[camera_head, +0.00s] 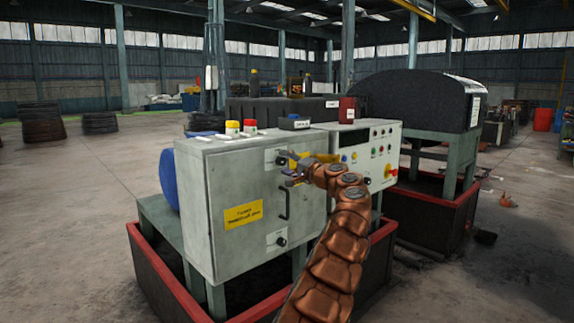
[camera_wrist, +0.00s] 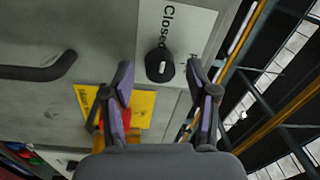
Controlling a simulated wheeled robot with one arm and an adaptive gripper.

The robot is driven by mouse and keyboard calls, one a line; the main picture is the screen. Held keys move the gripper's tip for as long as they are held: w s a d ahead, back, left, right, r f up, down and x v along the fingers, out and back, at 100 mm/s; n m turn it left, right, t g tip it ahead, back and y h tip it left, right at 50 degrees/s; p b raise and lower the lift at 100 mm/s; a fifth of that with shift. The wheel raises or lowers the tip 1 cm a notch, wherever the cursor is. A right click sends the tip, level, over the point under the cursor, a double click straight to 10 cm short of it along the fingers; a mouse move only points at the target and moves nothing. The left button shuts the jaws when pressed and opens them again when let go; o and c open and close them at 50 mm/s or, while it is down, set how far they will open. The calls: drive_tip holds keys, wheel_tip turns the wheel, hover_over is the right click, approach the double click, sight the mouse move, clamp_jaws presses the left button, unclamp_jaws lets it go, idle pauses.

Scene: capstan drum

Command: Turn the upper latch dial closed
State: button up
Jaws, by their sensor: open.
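The upper latch dial (camera_head: 281,161) is a black knob on a pale plate, high on the grey cabinet door (camera_head: 230,185). In the wrist view the dial (camera_wrist: 160,65) has a white mark and sits on a plate (camera_wrist: 185,25) lettered "Closed". My gripper (camera_head: 292,170) is at the cabinet's upper right. In the wrist view my gripper (camera_wrist: 167,82) is open, one finger on each side of the dial in the picture. I cannot tell whether either finger touches it. A lower latch dial (camera_head: 281,241) is on the same door.
A black door handle (camera_head: 286,204) is between the two dials. A yellow label (camera_head: 243,215) is on the door. A cream control panel (camera_head: 365,150) with buttons stands right of the cabinet. A red-rimmed tray (camera_head: 165,275) surrounds the stand's base.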

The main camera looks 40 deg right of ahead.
drive_tip(key=shift+s, duration=0.1)
drive_tip(key=shift+s+r, duration=0.2)
drive_tip(key=shift+s, duration=0.35)
drive_tip(key=s+f, duration=0.1)
drive_tip(key=s, duration=0.9)
drive_tip(key=shift+s, duration=0.25)
drive_tip(key=shift+a, duration=0.1)
idle(0.8)
